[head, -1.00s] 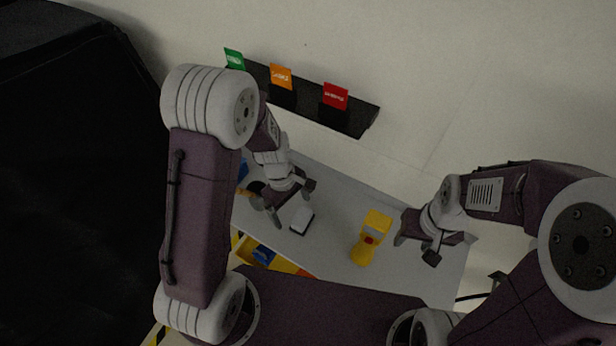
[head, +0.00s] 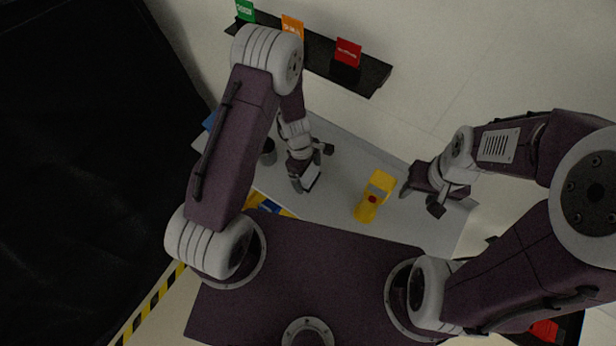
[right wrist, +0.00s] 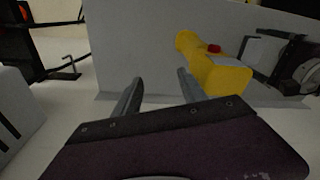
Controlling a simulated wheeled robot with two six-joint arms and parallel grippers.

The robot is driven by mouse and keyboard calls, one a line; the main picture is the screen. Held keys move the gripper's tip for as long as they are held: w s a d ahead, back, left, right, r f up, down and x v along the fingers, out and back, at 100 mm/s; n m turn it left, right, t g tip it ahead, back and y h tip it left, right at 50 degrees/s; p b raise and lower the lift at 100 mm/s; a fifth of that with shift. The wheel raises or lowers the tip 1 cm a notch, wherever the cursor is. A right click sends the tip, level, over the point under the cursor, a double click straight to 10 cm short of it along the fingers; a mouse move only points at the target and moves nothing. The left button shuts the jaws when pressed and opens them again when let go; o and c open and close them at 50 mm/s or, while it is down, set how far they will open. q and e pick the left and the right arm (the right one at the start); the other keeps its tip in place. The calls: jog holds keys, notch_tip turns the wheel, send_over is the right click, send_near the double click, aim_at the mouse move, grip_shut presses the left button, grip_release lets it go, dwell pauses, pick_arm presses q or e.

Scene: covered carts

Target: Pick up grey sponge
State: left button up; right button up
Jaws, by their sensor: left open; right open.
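A small light-grey block with a dark edge, which looks like the grey sponge (head: 312,178), lies on the grey cart top. My left gripper (head: 311,170) is open at the block, its fingers on either side as far as the head view shows. I cannot tell whether they touch it. The gripper partly covers the block. My right gripper (head: 420,201) is open and empty above the cart's right part. Its two fingers (right wrist: 159,85) show apart in the right wrist view.
A yellow device with a red button (head: 375,196) stands between my grippers; it also shows in the right wrist view (right wrist: 215,72). A dark cup-like thing (head: 268,153) is left of the left gripper. A dark rail (head: 325,55) with coloured tags runs behind the cart (head: 420,232).

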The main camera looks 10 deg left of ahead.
aim_at(310, 174)
pick_arm(q)
jog(key=shift+w+f, duration=0.15)
jog(key=shift+f, duration=0.05)
jog(key=c, duration=1.5)
jog(key=shift+r, duration=0.55)
jog(key=shift+c, duration=0.2)
notch_tip(310, 174, up, 3)
jog(key=shift+r+p, duration=0.1)
jog(key=shift+p, duration=0.45)
jog(key=s+d+r, duration=0.6)
jog(key=s+d, duration=0.1)
jog(key=d, duration=0.2)
jog(key=shift+d+r, duration=0.25)
jog(key=shift+r, duration=0.15)
